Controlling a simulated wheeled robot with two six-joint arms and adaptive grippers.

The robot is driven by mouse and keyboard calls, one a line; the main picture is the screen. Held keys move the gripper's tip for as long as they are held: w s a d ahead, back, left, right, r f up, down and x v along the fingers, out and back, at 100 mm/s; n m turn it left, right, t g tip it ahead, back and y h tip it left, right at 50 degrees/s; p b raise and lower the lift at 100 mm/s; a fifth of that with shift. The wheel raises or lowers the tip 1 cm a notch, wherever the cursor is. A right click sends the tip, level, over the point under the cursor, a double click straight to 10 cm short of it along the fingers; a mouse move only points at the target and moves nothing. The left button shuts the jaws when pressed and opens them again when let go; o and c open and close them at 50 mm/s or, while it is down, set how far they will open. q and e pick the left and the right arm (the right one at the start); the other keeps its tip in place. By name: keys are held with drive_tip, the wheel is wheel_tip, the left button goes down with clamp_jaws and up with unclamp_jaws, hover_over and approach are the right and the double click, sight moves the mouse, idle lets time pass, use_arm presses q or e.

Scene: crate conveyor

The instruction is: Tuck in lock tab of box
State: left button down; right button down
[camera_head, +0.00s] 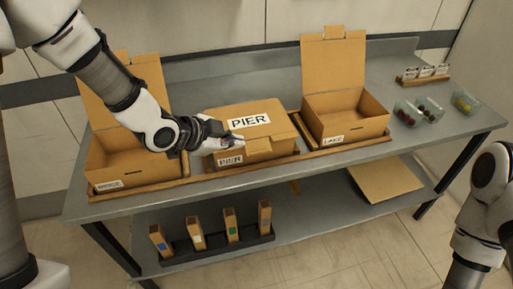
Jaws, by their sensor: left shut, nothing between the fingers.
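The middle cardboard box (268,110) stands in a wooden frame on the grey table. Its lid is down and carries a white "PIER" label; a second "PIER" label is on its front. A small lock tab (254,144) shows at the lid's front edge. My left gripper (238,140) is shut and empty at the box's front left, close to the tab. I cannot tell whether it touches the tab. My right arm is at the right edge, and its gripper is out of view.
Open boxes stand at the left (128,168) and right (345,122) with lids up. Clear trays (405,112) and a card holder (425,77) are at the right. The lower shelf holds a rack (215,246) of small boxes and a flat board (385,181).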

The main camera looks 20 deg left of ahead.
use_arm(q)
drive_tip(key=p, duration=0.3)
approach(265, 151)
drive_tip(key=w+d, duration=0.3)
drive_tip(key=f, duration=0.2)
drive_tip(key=w+f, duration=0.1)
drive_tip(key=shift+a+f+p, duration=0.35)
drive_tip(key=shift+a, duration=0.05)
drive_tip(key=shift+w+f, duration=0.1)
drive_tip(key=shift+d, duration=0.1)
